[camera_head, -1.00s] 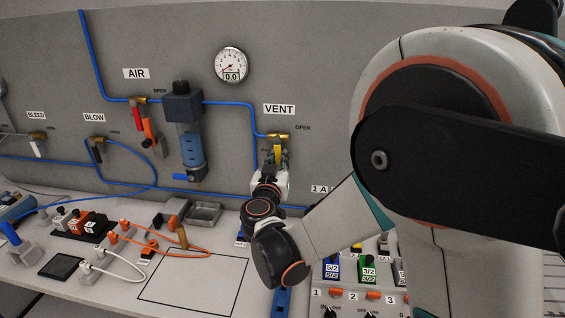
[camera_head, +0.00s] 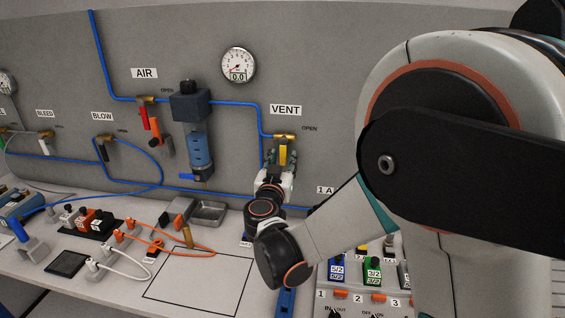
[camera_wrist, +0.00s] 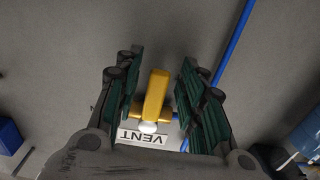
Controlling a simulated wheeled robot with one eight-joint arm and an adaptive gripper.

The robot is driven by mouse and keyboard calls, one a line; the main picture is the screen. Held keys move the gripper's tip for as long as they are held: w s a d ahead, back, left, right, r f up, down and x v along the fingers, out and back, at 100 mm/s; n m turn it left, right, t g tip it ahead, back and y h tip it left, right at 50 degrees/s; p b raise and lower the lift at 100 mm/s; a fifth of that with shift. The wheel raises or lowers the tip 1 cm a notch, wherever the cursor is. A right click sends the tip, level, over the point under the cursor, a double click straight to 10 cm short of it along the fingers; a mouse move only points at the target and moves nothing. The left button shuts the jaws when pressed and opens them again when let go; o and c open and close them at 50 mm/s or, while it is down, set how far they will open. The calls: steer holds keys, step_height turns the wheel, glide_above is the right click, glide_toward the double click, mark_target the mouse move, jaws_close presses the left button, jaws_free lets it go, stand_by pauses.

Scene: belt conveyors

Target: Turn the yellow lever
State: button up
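The yellow lever (camera_head: 283,152) hangs down from the brass valve (camera_head: 280,136) under the VENT sign (camera_head: 286,110) on the grey panel. My gripper (camera_head: 280,168) is at the lever, coming from below and in front. In the wrist view, the yellow lever (camera_wrist: 156,95) lies between the two dark green finger pads of my gripper (camera_wrist: 159,68). A gap shows on both sides of the lever, so my gripper is open and apart from it. In the head view, my gripper hides the lever's lower end.
A blue pipe (camera_head: 228,103) runs along the panel to the valve. The AIR valve's red lever (camera_head: 144,117) and a blue filter unit (camera_head: 196,145) are to the left. Below is a bench with a black outlined square (camera_head: 200,275), cables and switch blocks (camera_head: 373,271).

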steer(key=s+a, duration=0.2)
steer(key=s, duration=0.9)
steer(key=shift+s+a, duration=0.15)
steer(key=shift+s, duration=0.25)
